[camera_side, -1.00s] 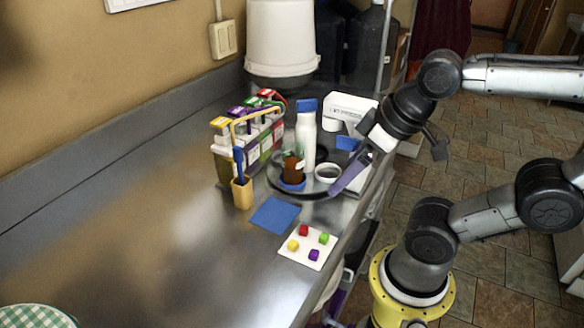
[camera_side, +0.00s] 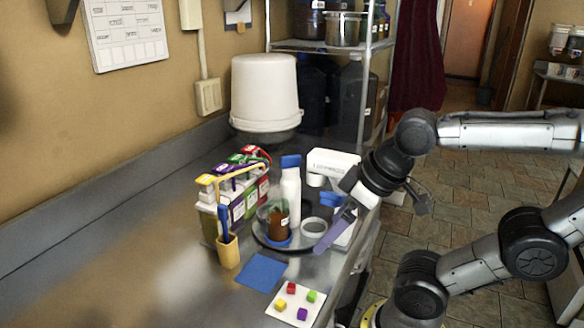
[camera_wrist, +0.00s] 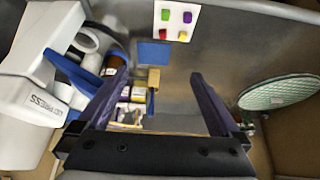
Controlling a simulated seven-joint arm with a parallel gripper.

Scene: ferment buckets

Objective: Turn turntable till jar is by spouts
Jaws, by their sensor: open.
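The turntable (camera_side: 266,243), a dark round tray, sits on the steel counter in the side view. A row of cartons with coloured labels (camera_side: 238,207) stands left of the turntable; I cannot make out spouts clearly. My gripper (camera_wrist: 157,76) is open and empty, its purple finger (camera_side: 335,230) close by the turntable's right edge.
In front are a yellow holder (camera_side: 229,251) with a blue tool, a blue mat (camera_side: 262,271) and a white card with coloured cubes (camera_side: 283,309). A white bucket (camera_side: 265,95) stands at the back. The left counter is clear.

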